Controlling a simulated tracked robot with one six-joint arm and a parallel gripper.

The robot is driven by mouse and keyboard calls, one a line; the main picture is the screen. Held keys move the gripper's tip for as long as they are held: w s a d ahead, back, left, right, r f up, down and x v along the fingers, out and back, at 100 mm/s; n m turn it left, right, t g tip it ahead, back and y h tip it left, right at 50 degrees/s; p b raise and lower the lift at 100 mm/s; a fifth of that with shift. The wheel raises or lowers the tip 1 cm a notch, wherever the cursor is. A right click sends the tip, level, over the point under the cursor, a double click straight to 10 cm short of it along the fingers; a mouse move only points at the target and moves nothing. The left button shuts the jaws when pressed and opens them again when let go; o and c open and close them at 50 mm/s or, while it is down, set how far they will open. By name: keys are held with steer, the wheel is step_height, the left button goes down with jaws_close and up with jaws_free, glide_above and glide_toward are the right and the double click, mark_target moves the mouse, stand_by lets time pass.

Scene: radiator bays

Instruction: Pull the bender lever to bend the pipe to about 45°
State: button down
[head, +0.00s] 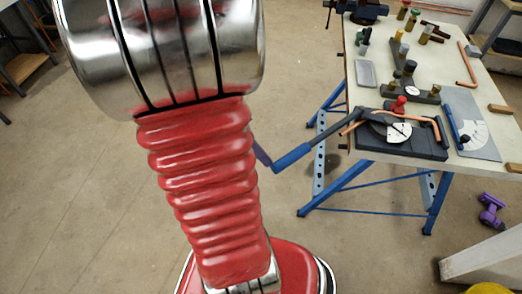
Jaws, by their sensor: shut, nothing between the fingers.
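The pipe bender stands on the near edge of the workbench, on a dark base (372,141) with a white dial (397,131) and a red knob (399,104). Its lever (335,136) reaches out to the left beyond the bench edge and ends in a blue handle (292,156). A copper pipe (352,128) lies in the bender; part of it also shows at the right of the dial. Its bend angle is hard to read from here. My arm fills the left middle of the picture. My gripper is not in view.
The workbench (483,88) has blue trestle legs (338,187). A grey plate with a protractor (475,130), a bent copper piece (467,65), fittings and a vise (358,11) are on it. Purple dumbbells (490,210) lie on the floor. The floor left of the bench is clear.

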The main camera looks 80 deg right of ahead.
steer(key=shift+s+a, duration=0.25)
steer(key=shift+a, duration=0.3)
steer(key=shift+w+f, duration=0.1)
steer(key=shift+w, duration=0.05)
steer(key=w+d+r, duration=0.2)
steer(key=w+r, duration=0.5)
steer(key=w, duration=0.2)
steer(key=shift+w+d, duration=0.25)
stand_by(0.3)
